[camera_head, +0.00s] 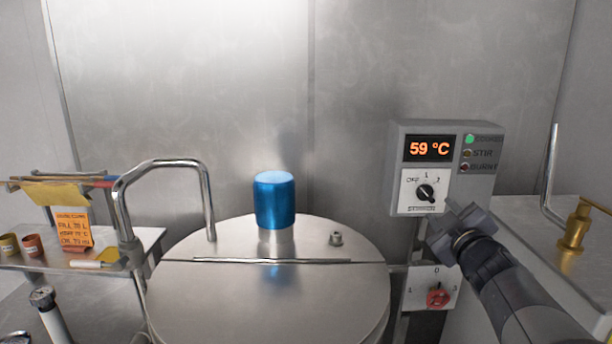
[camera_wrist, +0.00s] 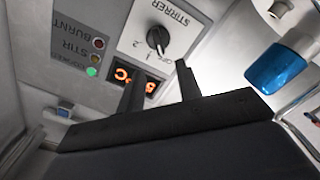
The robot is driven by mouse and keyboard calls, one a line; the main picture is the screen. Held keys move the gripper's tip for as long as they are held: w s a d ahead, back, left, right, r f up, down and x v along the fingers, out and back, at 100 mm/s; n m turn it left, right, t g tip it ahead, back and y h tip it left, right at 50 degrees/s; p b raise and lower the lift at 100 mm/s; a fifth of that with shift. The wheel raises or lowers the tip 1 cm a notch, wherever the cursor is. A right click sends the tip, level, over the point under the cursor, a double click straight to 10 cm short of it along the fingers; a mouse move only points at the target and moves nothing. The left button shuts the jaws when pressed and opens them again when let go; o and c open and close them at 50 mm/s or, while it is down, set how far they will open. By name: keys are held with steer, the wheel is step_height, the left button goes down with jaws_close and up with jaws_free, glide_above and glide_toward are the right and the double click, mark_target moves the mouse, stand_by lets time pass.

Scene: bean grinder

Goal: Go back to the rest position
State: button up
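My gripper (camera_head: 458,220) is in front of the lower right of the grey control box (camera_head: 480,190), just right of and below the black stirrer knob (camera_head: 426,193). In the wrist view the two dark fingers of my gripper (camera_wrist: 161,82) stand apart with nothing held between them. The stirrer knob also shows in the wrist view (camera_wrist: 158,39), beyond the fingertips and apart from them. The orange display (camera_head: 429,149) reads 59 °C. The green light (camera_head: 469,139) is lit. I cannot tell exactly which mark the knob points to.
A lidded steel kettle (camera_head: 270,300) with a blue cap (camera_head: 274,200) stands left of my arm. A red knob (camera_head: 438,297) sits below the box. A brass tap (camera_head: 574,232) stands on the right shelf. A left shelf (camera_head: 150,240) holds small cups and an orange note.

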mark_target(427, 193)
steer(key=w, duration=0.8)
steer(key=shift+w+r+m+p, duration=0.25)
steer(key=shift+w+m+p, duration=0.05)
steer(key=shift+p, duration=0.4)
steer(key=shift+s+d+r+m+p, duration=0.1)
steer(key=shift+s+r+m+p, duration=0.05)
steer(key=shift+m+p, duration=0.85)
steer(key=m+p, duration=0.3)
steer(key=m, duration=0.1)
steer(key=m+p, duration=0.2)
steer(key=shift+d+p, duration=0.3)
steer(key=s+b, duration=0.2)
steer(key=s, duration=0.8)
steer(key=shift+s+f+m, duration=0.2)
steer(key=shift+s+m, duration=0.1)
steer(key=shift+s, duration=0.05)
steer(key=shift+a+r, duration=0.1)
